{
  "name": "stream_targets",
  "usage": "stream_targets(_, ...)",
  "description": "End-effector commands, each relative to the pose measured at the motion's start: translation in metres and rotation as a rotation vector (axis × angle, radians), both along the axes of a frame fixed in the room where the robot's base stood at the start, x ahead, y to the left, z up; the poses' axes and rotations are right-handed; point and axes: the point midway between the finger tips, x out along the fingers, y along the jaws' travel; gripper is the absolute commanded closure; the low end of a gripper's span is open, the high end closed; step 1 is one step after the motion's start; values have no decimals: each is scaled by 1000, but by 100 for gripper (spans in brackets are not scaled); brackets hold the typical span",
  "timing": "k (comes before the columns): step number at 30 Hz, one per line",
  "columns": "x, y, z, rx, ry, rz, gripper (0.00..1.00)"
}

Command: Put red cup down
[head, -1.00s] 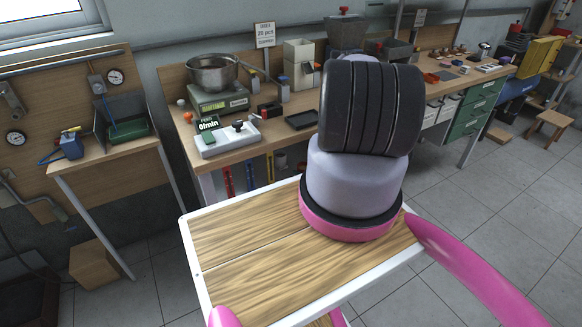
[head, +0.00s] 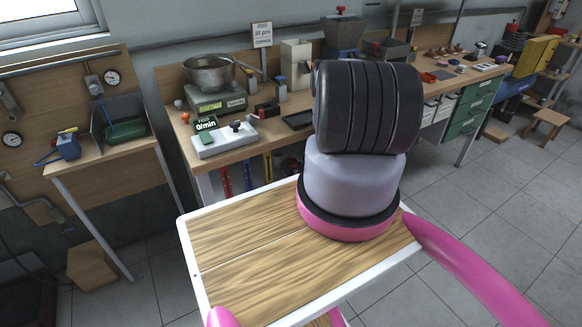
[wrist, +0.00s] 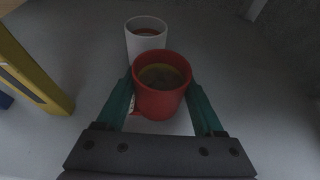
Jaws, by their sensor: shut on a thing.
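The red cup (wrist: 160,103) shows in the wrist view, upright, with a brownish content and a yellowish rim line inside. My gripper (wrist: 160,95) has its two green fingers on either side of the cup and is shut on it. A white cup (wrist: 146,36) with reddish-brown content stands just behind the red cup, overlapped by it. I cannot tell whether the two cups touch, or whether the red cup's base meets the grey surface (wrist: 60,130). Neither cup nor my gripper can be made out in the head view.
In the wrist view a yellow upright panel (wrist: 32,75) stands at the left; the grey surface on the right is clear. The head view shows a workbench (head: 265,143) with a scale (head: 217,101) and pan (head: 208,74), and a smaller side table (head: 100,157) at left.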

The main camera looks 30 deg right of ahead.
Motion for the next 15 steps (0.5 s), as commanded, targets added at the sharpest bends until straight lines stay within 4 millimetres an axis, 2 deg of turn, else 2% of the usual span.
stream_targets(5,0,0,-3,0,-1,-1,100)
stream_targets(6,0,0,-3,0,-1,0,19)
stream_targets(7,0,0,-3,0,-1,0,8)
stream_targets(8,0,0,-3,0,0,0,1)
stream_targets(15,0,0,-2,0,0,0,1)
